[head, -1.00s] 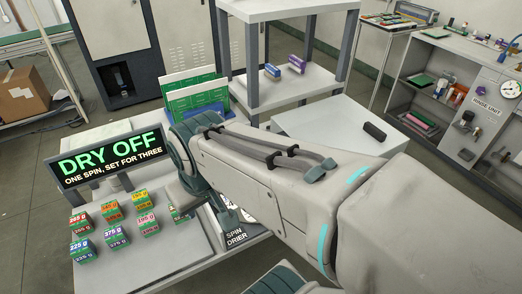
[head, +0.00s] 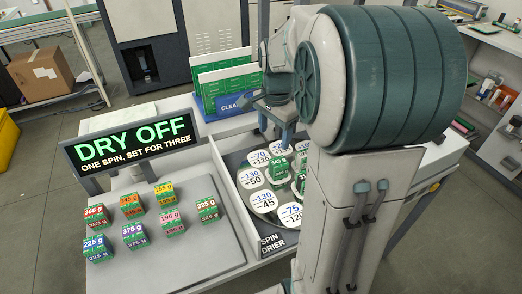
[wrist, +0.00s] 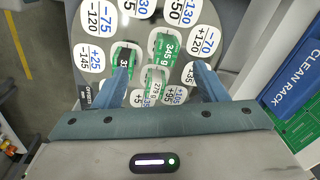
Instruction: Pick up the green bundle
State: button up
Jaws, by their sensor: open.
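Several small green-sided bundles stand on the grey tray (head: 190,262), each with a coloured gram label. The wrist view shows a 345 g bundle (wrist: 166,42), a 278 g bundle (wrist: 151,84) and another bundle (wrist: 124,54) with a partly hidden label. My gripper (wrist: 160,74) is open and empty above the drier, its fingers to either side of these bundles; it also shows in the head view (head: 274,118).
The drier's floor has white discs with number pairs. A DRY OFF sign (head: 134,146) stands behind the tray. The blue clean rack (head: 236,103) with green-and-white boards stands behind the drier. A cardboard box (head: 41,74) sits far left. My arm hides the right side.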

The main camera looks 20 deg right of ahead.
aim_at(279, 161)
jog(key=w+d+f+m, duration=0.1)
jog(key=f, duration=0.5)
jog(key=w+d+f+m, duration=0.1)
jog(key=f, duration=0.5)
jog(key=w+d+f+m, duration=0.1)
jog(key=f, duration=0.4)
jog(key=shift+d+f+g, duration=0.3)
jog(key=shift+f, duration=0.1)
jog(key=shift+w, duration=0.1)
jog(key=c, duration=1.2)
jog(key=shift+r, duration=0.1)
